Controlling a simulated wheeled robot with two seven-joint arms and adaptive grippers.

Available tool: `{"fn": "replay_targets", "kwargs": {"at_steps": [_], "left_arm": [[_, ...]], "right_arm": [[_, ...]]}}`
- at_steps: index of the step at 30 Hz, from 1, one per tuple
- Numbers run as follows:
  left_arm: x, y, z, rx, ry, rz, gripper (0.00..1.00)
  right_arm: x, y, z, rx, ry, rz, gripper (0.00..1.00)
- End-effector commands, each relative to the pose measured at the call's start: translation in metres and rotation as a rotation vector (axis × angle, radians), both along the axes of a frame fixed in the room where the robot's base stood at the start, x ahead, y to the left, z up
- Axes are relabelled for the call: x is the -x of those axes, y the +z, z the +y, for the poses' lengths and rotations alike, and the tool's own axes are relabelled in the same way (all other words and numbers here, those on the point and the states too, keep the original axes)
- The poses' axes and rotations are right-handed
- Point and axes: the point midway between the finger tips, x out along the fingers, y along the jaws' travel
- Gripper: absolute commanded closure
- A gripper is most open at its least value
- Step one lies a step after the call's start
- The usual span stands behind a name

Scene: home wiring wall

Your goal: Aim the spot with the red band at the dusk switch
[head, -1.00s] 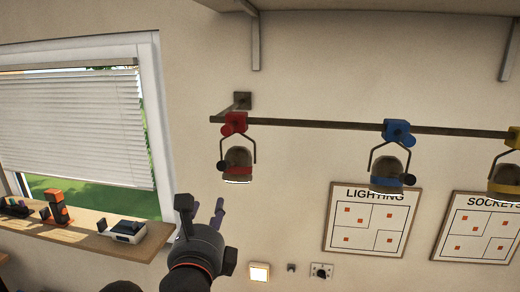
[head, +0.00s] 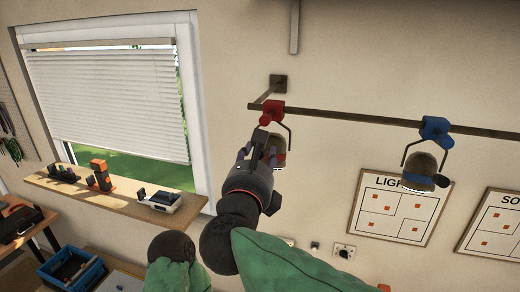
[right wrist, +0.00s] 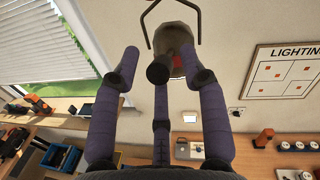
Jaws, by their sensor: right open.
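The spot with the red band (head: 277,148) hangs in a yoke from a red clamp (head: 272,114) on the dark rail. In the right wrist view the spot (right wrist: 178,40) is between and beyond the fingertips, with its red band and dark knob (right wrist: 159,69) showing. My right gripper (head: 259,152) is open and close to the spot, partly covering it; contact cannot be told. My left gripper is out of view.
A blue-banded spot (head: 420,172) hangs to the right on the same rail (head: 350,119). A LIGHTING board (head: 398,205) is on the wall below it. A window with a blind (head: 105,95) and a sill shelf (head: 120,200) with tools are at left.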

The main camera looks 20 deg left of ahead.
Motion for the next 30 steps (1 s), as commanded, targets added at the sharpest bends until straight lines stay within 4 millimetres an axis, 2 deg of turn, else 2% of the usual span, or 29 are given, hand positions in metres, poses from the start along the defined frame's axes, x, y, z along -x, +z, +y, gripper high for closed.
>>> {"fn": "replay_targets", "kwargs": {"at_steps": [4, 14, 18, 19, 26, 30], "left_arm": [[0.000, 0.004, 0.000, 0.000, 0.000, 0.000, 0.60], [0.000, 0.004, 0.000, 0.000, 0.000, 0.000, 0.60], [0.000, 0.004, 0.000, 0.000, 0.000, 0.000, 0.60], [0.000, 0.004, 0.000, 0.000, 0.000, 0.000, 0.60], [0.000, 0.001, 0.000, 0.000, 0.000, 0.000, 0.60], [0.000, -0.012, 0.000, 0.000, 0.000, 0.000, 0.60]], "right_arm": [[-0.011, 0.000, 0.001, 0.001, -0.001, 0.000, 0.56], [-0.013, -0.001, 0.001, 0.001, 0.000, 0.000, 0.56], [-0.013, -0.001, 0.001, 0.001, 0.000, 0.000, 0.96], [-0.013, -0.001, 0.001, 0.001, 0.000, 0.000, 1.00], [-0.013, -0.002, 0.001, 0.001, 0.000, -0.003, 1.00], [-0.012, -0.006, 0.001, 0.001, 0.001, -0.022, 1.00]]}}
